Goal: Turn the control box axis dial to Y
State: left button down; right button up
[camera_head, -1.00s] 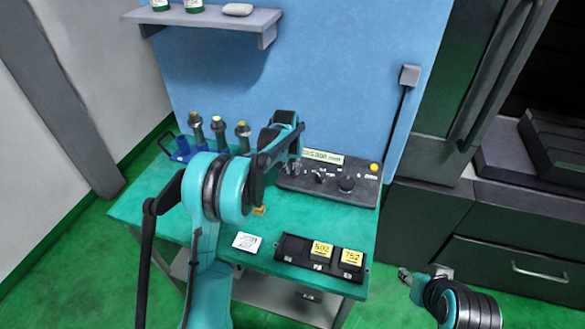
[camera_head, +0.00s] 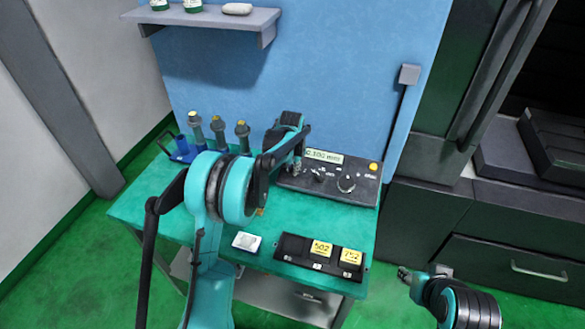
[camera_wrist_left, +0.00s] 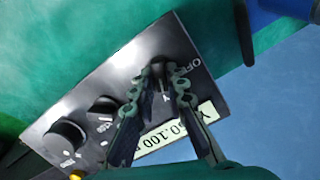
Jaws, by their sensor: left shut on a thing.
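The dark control box (camera_head: 330,188) stands at the back right of the green table. Its display (camera_head: 324,156) shows text, partly blurred; in the left wrist view the display (camera_wrist_left: 178,133) is upside down and seems to start with Y. My left gripper (camera_head: 296,164) is at the box's left end. In the left wrist view its fingers (camera_wrist_left: 160,76) are closed around the axis dial (camera_wrist_left: 161,68), beside the marks OFF and Y. The fingers partly hide the dial, so its pointer cannot be read. My right gripper (camera_head: 405,273) is low at the right, away from the box; its jaws are unclear.
The box also has a middle knob (camera_wrist_left: 103,109), a large knob (camera_wrist_left: 65,140) and a yellow button (camera_head: 373,167). A black tray (camera_head: 285,257) with yellow-labelled blocks and a white card (camera_head: 247,242) lie in front. A blue holder (camera_head: 181,151) with electrodes stands at the back left.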

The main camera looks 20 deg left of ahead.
pick_arm(q)
jog(key=c, duration=1.5)
grip_release()
jog(key=shift+c, duration=0.2)
jog(key=v, duration=1.2)
jog(key=shift+s+r, duration=0.1)
jog(key=s+d+r+n+t+b, duration=0.1)
jog(key=s+r, duration=0.1)
jog(key=s, duration=0.6)
jog(key=s+r+n+t+b, duration=0.1)
jog(key=s+r, duration=0.2)
jog(key=s, duration=0.5)
jog(key=s+f+n, duration=0.1)
jog(key=s+f, duration=0.1)
jog(key=s, duration=0.3)
jog(key=s+d+f+n+t, duration=0.1)
jog(key=s+f, duration=0.2)
jog(key=s, duration=0.3)
jog(key=s+f+t+b, duration=0.1)
jog(key=s+f, duration=0.2)
jog(key=s, duration=0.3)
jog(key=shift+s+d+n+h, duration=0.2)
jog(key=shift+s+n+h, duration=0.1)
jog(key=shift+n, duration=0.1)
